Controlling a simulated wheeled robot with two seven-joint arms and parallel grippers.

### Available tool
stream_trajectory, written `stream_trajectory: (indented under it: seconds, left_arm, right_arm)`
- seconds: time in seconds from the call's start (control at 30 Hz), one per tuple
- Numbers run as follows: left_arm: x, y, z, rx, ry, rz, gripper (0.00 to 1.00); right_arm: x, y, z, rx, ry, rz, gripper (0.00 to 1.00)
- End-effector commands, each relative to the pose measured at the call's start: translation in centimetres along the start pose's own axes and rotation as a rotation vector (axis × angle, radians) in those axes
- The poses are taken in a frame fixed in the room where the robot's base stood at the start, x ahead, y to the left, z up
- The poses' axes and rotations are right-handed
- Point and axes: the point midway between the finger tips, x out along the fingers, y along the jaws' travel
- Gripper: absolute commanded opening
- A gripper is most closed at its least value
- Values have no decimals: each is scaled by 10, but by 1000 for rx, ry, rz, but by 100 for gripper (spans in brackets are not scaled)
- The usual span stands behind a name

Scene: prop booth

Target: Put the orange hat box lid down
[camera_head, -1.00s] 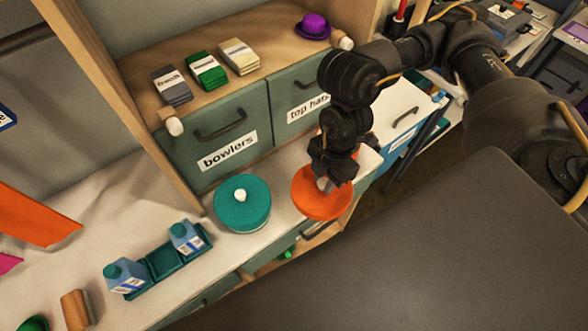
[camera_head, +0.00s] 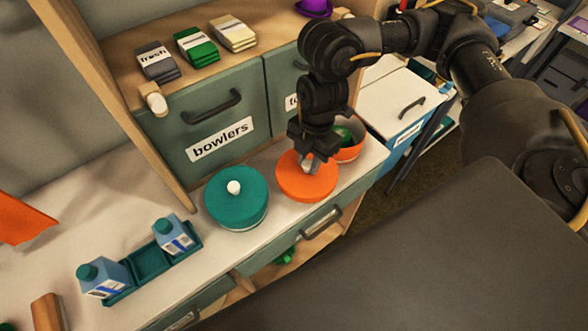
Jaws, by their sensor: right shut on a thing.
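The orange hat box lid (camera_head: 305,184) is a round disc near the counter's front edge, just right of the teal hat box. My right gripper (camera_head: 309,163) points down over it and is shut on its knob, which the fingers mostly hide. The lid looks level and low over the counter; I cannot tell whether it touches. Behind and right of it, the open orange hat box (camera_head: 349,146) shows a green thing inside, partly hidden by my gripper. My left gripper is not in view.
The teal hat box (camera_head: 237,203) with a white knob stands close left of the lid. A teal tray (camera_head: 150,263) with two blue-grey bottles is farther left. The "bowlers" drawer (camera_head: 208,123) is behind. Bare counter (camera_head: 140,190) lies to the left.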

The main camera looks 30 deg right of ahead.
Motion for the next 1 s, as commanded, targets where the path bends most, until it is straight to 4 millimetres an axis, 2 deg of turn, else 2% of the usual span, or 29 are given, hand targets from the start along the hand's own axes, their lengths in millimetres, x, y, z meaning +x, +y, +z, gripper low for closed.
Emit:
stream_trajectory:
  seconds: [0.03,0.2,0.33,0.57,0.8,1.0]
  left_arm:
    - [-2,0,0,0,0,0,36]
    - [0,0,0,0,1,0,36]
    - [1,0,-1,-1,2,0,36]
    - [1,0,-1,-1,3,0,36]
    - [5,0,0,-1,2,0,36]
    - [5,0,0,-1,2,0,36]
  right_arm:
    - [6,10,3,7,1,-4,4]
    - [38,34,12,5,1,-4,4]
    - [50,46,15,1,1,-1,4]
    - [55,50,17,-1,0,0,4]
    - [85,54,21,1,1,-3,4]
    - [90,55,22,-1,0,1,4]
